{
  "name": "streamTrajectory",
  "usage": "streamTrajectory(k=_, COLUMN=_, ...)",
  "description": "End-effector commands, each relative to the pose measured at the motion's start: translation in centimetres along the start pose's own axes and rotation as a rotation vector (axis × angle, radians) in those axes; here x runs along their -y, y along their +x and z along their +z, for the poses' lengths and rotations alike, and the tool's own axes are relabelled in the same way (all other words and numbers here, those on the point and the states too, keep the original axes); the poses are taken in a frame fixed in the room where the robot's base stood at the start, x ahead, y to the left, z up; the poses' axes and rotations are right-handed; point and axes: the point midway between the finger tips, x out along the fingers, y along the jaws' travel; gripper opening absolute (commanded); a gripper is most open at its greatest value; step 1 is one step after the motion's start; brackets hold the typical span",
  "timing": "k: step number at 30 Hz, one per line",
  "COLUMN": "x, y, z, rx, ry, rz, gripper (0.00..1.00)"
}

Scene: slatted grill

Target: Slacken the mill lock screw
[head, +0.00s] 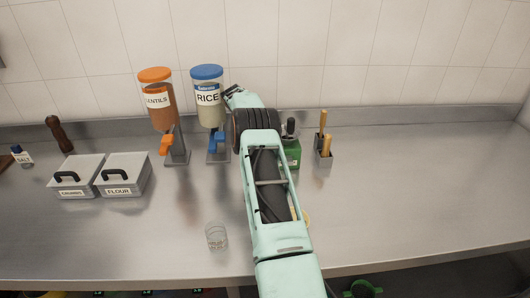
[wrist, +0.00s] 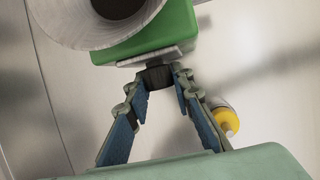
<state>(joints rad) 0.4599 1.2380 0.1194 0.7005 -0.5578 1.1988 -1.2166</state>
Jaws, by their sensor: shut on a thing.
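The mill shows in the head view as a green body (head: 292,152) with a dark upright part on top, partly hidden behind my arm. In the wrist view its green body (wrist: 172,28) fills the top, with a round grey metal opening (wrist: 85,18) at the upper left. A dark lock screw knob (wrist: 158,78) sits below a grey plate on the green body. My gripper (wrist: 160,74) is shut on this knob, with a fingertip on each side. My fingertips are hidden in the head view, and the knob's threads cannot be seen.
A yellow-capped bottle (wrist: 226,120) lies close to my right finger. Orange lentils (head: 158,105) and blue rice (head: 208,100) dispensers stand left of my arm. A holder (head: 323,158) with wooden handles stands right of the mill. A glass (head: 216,236) is near the front; the right counter is clear.

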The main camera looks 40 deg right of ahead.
Motion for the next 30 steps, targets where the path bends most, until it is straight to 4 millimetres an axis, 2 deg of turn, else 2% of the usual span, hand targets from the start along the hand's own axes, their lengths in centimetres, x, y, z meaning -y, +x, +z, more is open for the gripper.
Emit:
streamTrajectory(k=16, x=0.08, y=0.09, z=-0.04, rx=0.001, ry=-0.005, rz=-0.01, gripper=0.0)
streamTrajectory(k=17, x=0.08, y=0.09, z=-0.03, rx=0.001, ry=-0.004, rz=-0.01, gripper=0.25)
streamTrajectory(k=21, x=0.06, y=0.07, z=-0.02, rx=0.001, ry=-0.004, rz=-0.01, gripper=0.4)
streamTrajectory(k=30, x=-0.03, y=-0.14, z=0.08, rx=0.001, ry=-0.003, rz=-0.008, gripper=0.4)
